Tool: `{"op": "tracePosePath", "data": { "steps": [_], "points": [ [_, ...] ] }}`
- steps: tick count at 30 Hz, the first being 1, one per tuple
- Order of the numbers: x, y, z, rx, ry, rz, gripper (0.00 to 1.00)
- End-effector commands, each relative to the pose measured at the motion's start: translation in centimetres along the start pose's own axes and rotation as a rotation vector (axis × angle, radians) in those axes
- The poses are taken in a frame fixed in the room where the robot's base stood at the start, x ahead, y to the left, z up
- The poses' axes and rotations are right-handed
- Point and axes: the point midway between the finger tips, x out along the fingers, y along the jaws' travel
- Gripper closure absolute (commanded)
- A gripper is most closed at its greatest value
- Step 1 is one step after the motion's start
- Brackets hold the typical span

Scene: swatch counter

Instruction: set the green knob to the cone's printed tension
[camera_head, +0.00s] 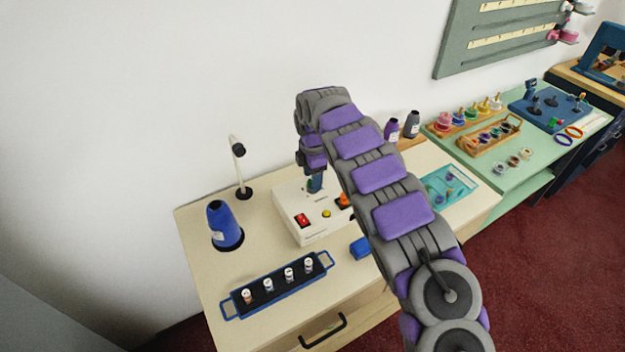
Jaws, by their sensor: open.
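A blue thread cone (224,226) stands upright at the left of the cream counter. It has a small pale label low on its side, too small to read. A cream machine box (309,234) stands in the middle, with a red switch (302,219), a yellow knob (326,213) and an orange knob (344,200) on top. My gripper (315,187) points down over the back of the box and is open. I cannot make out a green knob; my gripper and arm cover part of the box top. I cannot tell whether my gripper touches anything.
A blue-edged tray (232,307) with several small spools lies in front. A blue block (361,247) sits right of it. A thin stand (241,170) rises behind the cone. Purple (391,130) and grey (411,124) cones stand at the back right. A green table (539,158) lies beyond.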

Motion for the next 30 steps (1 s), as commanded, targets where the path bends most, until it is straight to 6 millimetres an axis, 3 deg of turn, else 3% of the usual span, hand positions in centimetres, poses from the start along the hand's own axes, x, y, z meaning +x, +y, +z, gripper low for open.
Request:
{"op": "tracePosePath", "data": {
  "steps": [13,30],
  "points": [
    [1.02,-0.03,0.03,0.0,0.0,0.0,0.41],
    [1.01,0.07,0.0,0.001,0.0,0.001,0.96]
  ]
}}
